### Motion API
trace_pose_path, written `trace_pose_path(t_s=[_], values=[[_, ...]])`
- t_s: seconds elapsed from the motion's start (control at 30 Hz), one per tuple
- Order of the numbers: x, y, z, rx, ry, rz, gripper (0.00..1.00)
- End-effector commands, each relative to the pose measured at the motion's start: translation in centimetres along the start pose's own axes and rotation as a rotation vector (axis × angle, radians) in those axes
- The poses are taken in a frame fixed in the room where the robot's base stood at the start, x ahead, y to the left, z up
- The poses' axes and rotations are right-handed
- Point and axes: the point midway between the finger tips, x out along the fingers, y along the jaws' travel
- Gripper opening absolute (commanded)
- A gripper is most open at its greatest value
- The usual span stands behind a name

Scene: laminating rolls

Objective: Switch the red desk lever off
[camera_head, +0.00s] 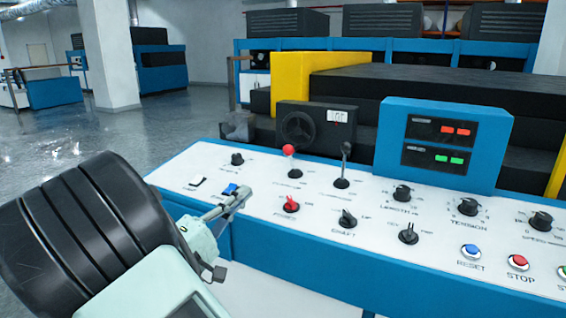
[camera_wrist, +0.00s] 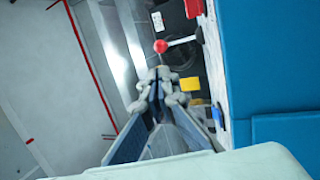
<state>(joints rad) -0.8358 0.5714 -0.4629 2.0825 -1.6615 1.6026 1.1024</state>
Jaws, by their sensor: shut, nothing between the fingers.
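The red desk lever, a red ball (camera_head: 289,150) on a short thin stem, stands roughly upright on the white panel of the blue control desk (camera_head: 330,215). My gripper (camera_head: 243,192) is shut and empty.
A black-knobbed lever (camera_head: 344,165) stands right of the red one. A blue display box (camera_head: 442,145) rises behind. Open floor (camera_head: 60,150) lies left.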

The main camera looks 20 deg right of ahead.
Motion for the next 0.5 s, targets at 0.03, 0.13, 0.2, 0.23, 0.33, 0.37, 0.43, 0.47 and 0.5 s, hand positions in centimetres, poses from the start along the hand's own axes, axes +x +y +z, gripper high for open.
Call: trace_pose_path(t_s=[0.03, 0.13, 0.2, 0.23, 0.33, 0.37, 0.43, 0.47, 0.5], values=[[0.0, 0.0, 0.0, -0.001, -0.001, 0.0, 0.0], [0.2, 0.0, 0.1, -0.001, -0.002, -0.001, 0.0], [0.6, -0.1, 0.1, -0.001, -0.003, -0.001, 0.0], [0.9, -0.1, 0.1, -0.001, -0.004, -0.001, 0.0], [2.3, -0.1, 0.2, -0.001, -0.006, -0.001, 0.0], [2.9, -0.1, 0.2, -0.002, -0.007, -0.001, 0.0], [4.3, -0.1, 0.2, -0.001, -0.007, -0.001, 0.0], [5.0, -0.1, 0.3, -0.001, -0.008, -0.001, 0.0], [5.9, -0.1, 0.3, -0.001, -0.007, 0.0, 0.0]])
